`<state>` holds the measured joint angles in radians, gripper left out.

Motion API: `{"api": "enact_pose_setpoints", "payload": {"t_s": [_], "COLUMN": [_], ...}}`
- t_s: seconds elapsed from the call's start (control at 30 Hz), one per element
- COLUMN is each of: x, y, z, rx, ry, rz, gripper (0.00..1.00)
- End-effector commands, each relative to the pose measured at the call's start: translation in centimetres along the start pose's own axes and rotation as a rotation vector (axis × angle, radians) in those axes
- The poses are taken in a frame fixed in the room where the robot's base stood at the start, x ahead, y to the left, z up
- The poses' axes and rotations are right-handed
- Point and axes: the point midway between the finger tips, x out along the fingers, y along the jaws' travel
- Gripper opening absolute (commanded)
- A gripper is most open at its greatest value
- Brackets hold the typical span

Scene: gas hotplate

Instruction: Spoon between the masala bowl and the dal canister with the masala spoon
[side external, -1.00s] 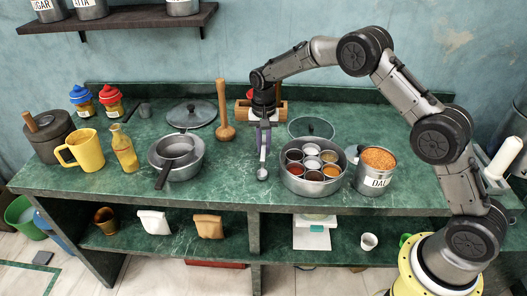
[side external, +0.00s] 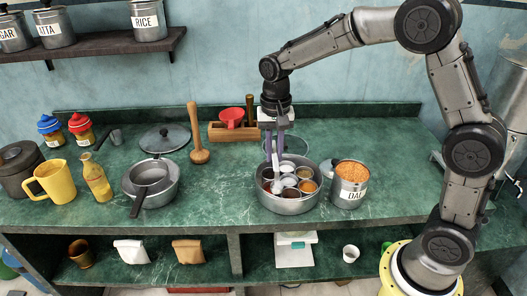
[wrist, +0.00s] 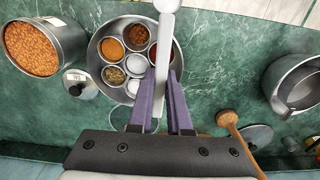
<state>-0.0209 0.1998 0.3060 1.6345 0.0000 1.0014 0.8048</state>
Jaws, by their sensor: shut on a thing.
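The masala bowl (side external: 289,204) is a round steel container holding several small cups of spices; it also shows in the wrist view (wrist: 93,58). The dal canister (side external: 349,190) stands close to its right, open and full of orange lentils; in the wrist view the canister (wrist: 71,35) is at the upper left. My gripper (side external: 275,152) is shut on the masala spoon (wrist: 160,55), a light grey spoon. It hangs down over the left part of the masala bowl. Whether the spoon's tip touches the spices is unclear, as the tip is partly cut off in the wrist view.
A pan with a smaller pan inside (side external: 152,190) stands left of the masala bowl. A wooden masher (side external: 198,140) stands behind, near a wooden box (side external: 222,132). A clear lid (side external: 292,143) lies behind the masala bowl. Green counter is free between pan and bowl.

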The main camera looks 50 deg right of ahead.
Motion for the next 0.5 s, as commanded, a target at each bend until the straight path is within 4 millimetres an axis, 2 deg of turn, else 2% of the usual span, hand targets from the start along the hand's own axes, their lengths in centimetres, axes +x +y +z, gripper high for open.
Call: {"api": "enact_pose_setpoints", "payload": {"t_s": [0.27, 0.37, 0.5], "x": [-0.1, -0.4, -1.0], "y": [0.9, 2.6, 6.3], "z": [0.5, -0.5, -2.6], "rx": [-0.145, -0.204, -0.235], "ry": [0.004, 0.013, 0.029], "rz": [0.001, -0.001, -0.004], "gripper": [0.0, 0.0, 0.0]}}
